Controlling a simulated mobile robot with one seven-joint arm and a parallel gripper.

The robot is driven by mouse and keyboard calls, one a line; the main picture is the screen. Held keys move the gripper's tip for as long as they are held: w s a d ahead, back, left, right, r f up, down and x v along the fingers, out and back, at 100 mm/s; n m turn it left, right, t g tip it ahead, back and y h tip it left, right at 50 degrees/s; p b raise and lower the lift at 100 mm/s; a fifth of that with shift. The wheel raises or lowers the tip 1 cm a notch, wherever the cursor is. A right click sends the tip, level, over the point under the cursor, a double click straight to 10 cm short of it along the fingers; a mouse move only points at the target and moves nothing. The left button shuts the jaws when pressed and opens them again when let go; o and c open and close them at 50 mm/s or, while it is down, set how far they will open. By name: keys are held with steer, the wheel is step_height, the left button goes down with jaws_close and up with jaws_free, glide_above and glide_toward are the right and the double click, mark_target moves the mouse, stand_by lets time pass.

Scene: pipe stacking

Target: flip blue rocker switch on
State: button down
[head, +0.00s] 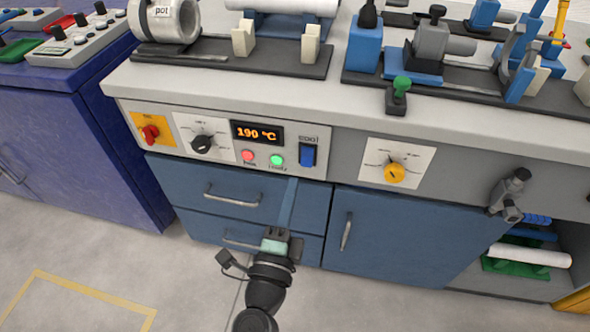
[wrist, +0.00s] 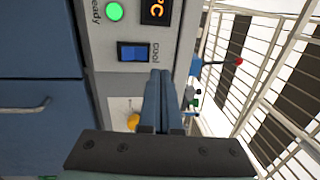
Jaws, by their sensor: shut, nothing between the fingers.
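The blue rocker switch (head: 308,155) sits in a dark frame under the label "cool", at the right end of the grey control panel (head: 325,130). It also shows in the wrist view (wrist: 134,51), left of the fingertips. Which way it is rocked I cannot tell for sure. My gripper (head: 293,182) is shut and empty, with its long blue fingers together. In the head view the tips are just below the switch and slightly left of it. In the wrist view my gripper (wrist: 160,74) appears close to the switch but not over it.
Left of the switch are a lit green lamp (head: 277,160), a red lamp (head: 248,156), a display (head: 257,133) reading 190 °C, a black knob (head: 201,144) and a red knob (head: 149,132). A yellow knob (head: 394,173) is to the right. Blue drawers (head: 270,207) lie below.

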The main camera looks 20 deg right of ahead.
steer(key=s+a, duration=0.1)
steer(key=s, duration=0.1)
steer(key=s+a+r+p, duration=0.1)
steer(key=s, duration=0.1)
steer(key=shift+a, duration=0.35)
steer(key=shift+w, duration=0.1)
